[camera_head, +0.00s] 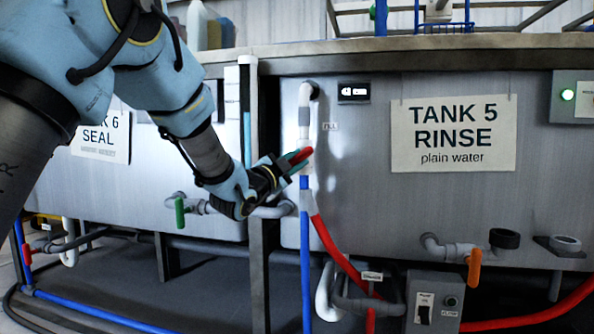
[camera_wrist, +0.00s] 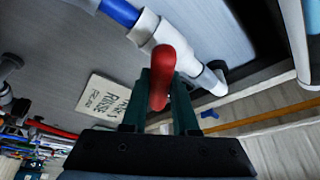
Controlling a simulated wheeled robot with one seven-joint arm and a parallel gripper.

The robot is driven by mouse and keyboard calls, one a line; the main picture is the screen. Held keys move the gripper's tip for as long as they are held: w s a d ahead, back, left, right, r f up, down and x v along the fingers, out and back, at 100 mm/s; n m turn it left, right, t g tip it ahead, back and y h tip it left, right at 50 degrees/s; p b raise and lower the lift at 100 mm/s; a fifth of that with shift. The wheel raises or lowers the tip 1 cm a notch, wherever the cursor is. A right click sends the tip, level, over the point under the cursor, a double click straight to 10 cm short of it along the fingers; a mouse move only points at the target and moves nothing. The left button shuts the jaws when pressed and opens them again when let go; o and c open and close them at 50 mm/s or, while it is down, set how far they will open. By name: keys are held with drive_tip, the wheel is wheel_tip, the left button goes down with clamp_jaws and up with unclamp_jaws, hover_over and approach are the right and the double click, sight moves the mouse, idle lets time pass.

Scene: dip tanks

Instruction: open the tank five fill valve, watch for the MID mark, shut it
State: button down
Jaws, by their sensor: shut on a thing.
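The tank five fill valve has a red handle (camera_head: 301,155) on a vertical pipe (camera_head: 304,110) at the front of tank 5 (camera_head: 360,190). My gripper (camera_head: 296,161) is shut on the red handle. In the wrist view the red handle (camera_wrist: 162,75) stands between the teal fingers of my gripper (camera_wrist: 160,105) and lies across the pipe's line. A narrow upright gauge strip (camera_head: 246,120) left of the pipe shows a blue-teal lower part; I cannot make out a MID mark.
A sign (camera_head: 453,134) reads TANK 5 RINSE, plain water. A small dark display (camera_head: 354,92) is too small to read. A green-handled valve (camera_head: 180,212) is left of my gripper. An orange-handled valve (camera_head: 474,268) is low right. A red hose (camera_head: 340,258) runs below the pipe.

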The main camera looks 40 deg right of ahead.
drive_tip(key=n+t+b, duration=0.1)
drive_tip(key=n, duration=0.2)
drive_tip(key=n+t+b, duration=0.2)
drive_tip(key=n, duration=0.2)
drive_tip(key=shift+f+t, duration=0.2)
drive_tip(key=shift+t, duration=0.1)
drive_tip(key=n+t+b, duration=0.1)
drive_tip(key=n, duration=0.2)
drive_tip(key=n+t+y+b, duration=0.1)
drive_tip(key=n+t, duration=0.1)
drive_tip(key=n, duration=0.2)
drive_tip(key=shift+r+n+t, duration=0.1)
drive_tip(key=shift+n+t, duration=0.2)
drive_tip(key=shift+n, duration=0.2)
drive_tip(key=c, duration=0.7)
unclamp_jaws()
drive_tip(key=p+v, duration=0.2)
drive_tip(key=v, duration=0.8)
drive_tip(key=shift+s+a, duration=0.2)
drive_tip(key=shift+a, duration=0.1)
drive_tip(key=shift+p, duration=0.3)
